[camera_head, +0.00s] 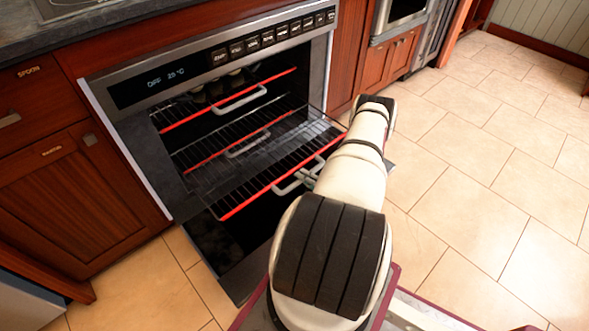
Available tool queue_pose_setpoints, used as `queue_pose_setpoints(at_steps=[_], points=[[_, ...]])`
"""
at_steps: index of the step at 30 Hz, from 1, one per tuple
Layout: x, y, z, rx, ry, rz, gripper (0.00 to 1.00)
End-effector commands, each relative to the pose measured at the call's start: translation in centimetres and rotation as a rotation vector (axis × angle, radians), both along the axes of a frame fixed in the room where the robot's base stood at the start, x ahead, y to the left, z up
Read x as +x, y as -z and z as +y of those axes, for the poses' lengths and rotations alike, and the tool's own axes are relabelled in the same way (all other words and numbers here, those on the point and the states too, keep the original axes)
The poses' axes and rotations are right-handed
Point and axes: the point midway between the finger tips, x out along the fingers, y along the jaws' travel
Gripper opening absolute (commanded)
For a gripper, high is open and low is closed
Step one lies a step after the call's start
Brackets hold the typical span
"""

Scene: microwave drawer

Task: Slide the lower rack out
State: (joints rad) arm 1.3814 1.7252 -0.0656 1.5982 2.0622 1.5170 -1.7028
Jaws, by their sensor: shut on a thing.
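The oven (162,88) is open. Its lower rack (236,187) is a dark wire grid with a red front bar and a pale grey handle (283,189). This rack juts out of the oven, over the lowered door. My gripper (306,177) is at the right part of this handle and is shut on it. My arm comes from the lower right and hides much of the gripper, so the exact finger contact is hard to see.
Higher red-edged racks (228,100) with grey handles sit farther inside. The dark oven door (240,258) hangs open below the lower rack. Wooden cabinets (75,175) flank the oven. The tiled floor (490,180) is clear to the right.

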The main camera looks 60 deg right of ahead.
Motion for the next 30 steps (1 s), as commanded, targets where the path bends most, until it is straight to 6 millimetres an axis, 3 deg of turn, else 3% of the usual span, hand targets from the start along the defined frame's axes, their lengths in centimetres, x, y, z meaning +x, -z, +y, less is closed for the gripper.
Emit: queue_pose_setpoints(at_steps=[5, 16, 17, 19, 30], points=[[-0.97, 0.11, 0.46, 0.003, -0.002, 0.001, 0.0], [-1.04, 0.14, 0.5, 0.003, -0.004, 0.002, 0.0], [-1.04, 0.13, 0.5, 0.003, -0.004, 0.002, 0.22], [-1.03, 0.11, 0.48, 0.002, -0.004, 0.001, 0.36], [-1.42, 0.0, 0.46, 0.001, -0.001, 0.002, 0.36]])
